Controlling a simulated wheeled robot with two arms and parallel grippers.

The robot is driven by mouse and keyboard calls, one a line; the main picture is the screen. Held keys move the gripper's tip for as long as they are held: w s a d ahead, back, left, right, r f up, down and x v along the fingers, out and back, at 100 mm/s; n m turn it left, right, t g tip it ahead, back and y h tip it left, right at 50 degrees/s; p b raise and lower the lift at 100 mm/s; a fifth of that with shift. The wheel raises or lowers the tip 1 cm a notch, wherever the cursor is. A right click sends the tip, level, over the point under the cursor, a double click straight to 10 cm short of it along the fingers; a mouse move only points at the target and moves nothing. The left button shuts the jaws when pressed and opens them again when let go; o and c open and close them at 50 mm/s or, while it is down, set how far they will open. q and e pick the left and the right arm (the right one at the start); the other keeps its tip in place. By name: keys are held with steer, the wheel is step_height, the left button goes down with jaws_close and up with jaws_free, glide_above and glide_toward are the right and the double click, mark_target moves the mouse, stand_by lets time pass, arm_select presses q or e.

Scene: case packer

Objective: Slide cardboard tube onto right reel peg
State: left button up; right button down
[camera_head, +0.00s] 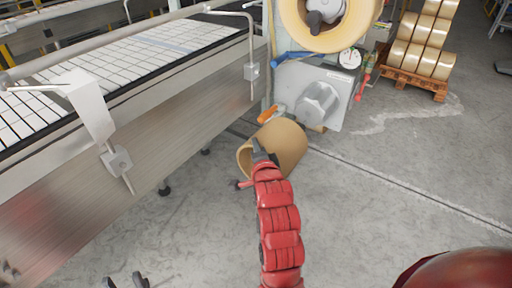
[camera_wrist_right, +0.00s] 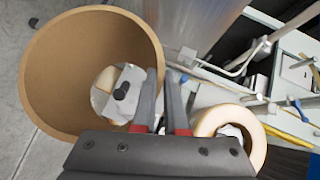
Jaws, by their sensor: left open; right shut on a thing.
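The brown cardboard tube (camera_head: 287,143) hangs in front of the machine in the head view, lying roughly sideways with its open end toward the left. In the right wrist view the tube (camera_wrist_right: 42,75) fills the left side and I look through it. My right gripper (camera_head: 262,153) is shut on the tube's rim; its fingers also show in the wrist view (camera_wrist_right: 168,88). A bare grey reel peg (camera_head: 318,103) sticks out of the machine's panel, just beyond the tube and apart from it. My left gripper (camera_head: 125,281) is open and empty at the bottom left.
A tape roll (camera_head: 293,22) sits on the upper reel. An orange-handled part (camera_head: 268,115) lies near the tube. The conveyor (camera_head: 150,60) runs along the left. A pallet (camera_head: 412,82) with several tape rolls stands at the back right.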

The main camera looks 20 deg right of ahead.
mark_target(279, 129)
steer(key=shift+w+d+f+b, duration=0.1)
steer(key=shift+w+d+b, duration=0.35)
steer(key=shift+w+d, duration=0.25)
steer(key=shift+w+d+f+b, duration=0.1)
steer(key=shift+w+d+b, duration=0.55)
steer(key=shift+w+d, duration=0.55)
steer(key=shift+w+d+r+b, duration=0.1)
steer(key=shift+w+d+b, duration=0.7)
steer(key=shift+d, duration=0.75)
steer(key=shift+w+d+f+b, duration=0.1)
steer(key=shift+w+d+b, duration=0.45)
steer(key=shift+w+d, duration=0.7)
steer(key=shift+s+d, duration=0.1)
steer(key=shift+f, duration=0.1)
